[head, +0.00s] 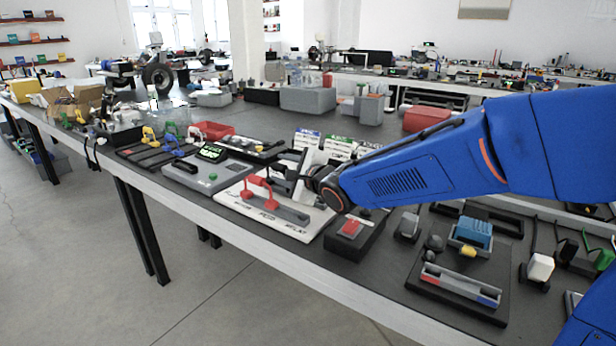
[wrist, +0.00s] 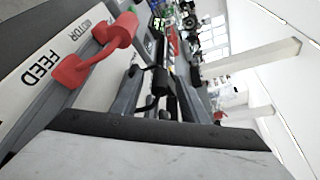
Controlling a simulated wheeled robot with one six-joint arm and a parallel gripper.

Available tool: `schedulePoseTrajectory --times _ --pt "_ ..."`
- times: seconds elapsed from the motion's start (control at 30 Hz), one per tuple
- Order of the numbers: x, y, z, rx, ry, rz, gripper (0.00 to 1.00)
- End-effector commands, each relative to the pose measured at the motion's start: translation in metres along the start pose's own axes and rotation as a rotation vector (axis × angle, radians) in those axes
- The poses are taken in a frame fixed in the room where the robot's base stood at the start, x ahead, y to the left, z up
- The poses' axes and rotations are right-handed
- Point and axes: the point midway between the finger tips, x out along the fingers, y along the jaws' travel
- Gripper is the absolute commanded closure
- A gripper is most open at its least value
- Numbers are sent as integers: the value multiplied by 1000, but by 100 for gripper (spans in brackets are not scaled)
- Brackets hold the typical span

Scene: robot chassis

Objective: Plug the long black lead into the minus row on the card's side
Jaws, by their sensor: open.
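My gripper (head: 303,176) is over the back of a white labelled board (head: 312,232), beside the red lead (head: 262,190). In the wrist view, my gripper (wrist: 164,72) has its two grey fingers apart. A dark plug-like piece with a thin black cord (wrist: 160,82) shows between them, apparently not gripped; I cannot tell if it is the long black lead. The red lead (wrist: 98,52) arches between the FEED and MOTOR labels. A grey strip block with red and blue stripes (head: 460,285) lies on a dark tray at the right. No minus mark is readable.
White cards with blue and green headers (head: 338,146) stand behind the board. A grey device with a display (head: 208,172) is at left. A dark box with a red top (head: 352,230) sits right of the board. A white block (head: 540,267) and black cords stand far right.

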Motion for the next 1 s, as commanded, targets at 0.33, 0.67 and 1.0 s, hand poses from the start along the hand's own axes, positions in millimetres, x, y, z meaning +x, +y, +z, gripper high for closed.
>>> schedulePoseTrajectory --times 0.33,0.67,1.0 --pt "-54 -1 0 1 0 -3 59" --pt "-101 -1 0 0 0 -3 59" --pt "-139 0 0 0 1 0 59"
